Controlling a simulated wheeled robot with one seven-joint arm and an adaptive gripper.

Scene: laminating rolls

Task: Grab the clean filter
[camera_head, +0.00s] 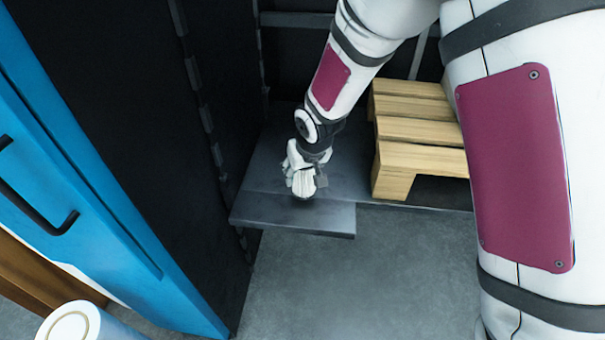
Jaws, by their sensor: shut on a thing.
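My gripper (302,182) points down over the dark grey shelf (290,214), near its front edge. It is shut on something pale. The held thing is small in the picture and mostly hidden by the fingers, so I cannot tell whether it is the clean filter. I cannot tell whether it touches the shelf. No other thing in view is clearly a filter.
A wooden pallet (420,155) stands right of my gripper, partly hidden by my arm. A black panel (150,120) and a blue door (95,190) with a black handle are at left. A white cylinder (75,325) is at bottom left. Grey floor (350,285) is clear in front.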

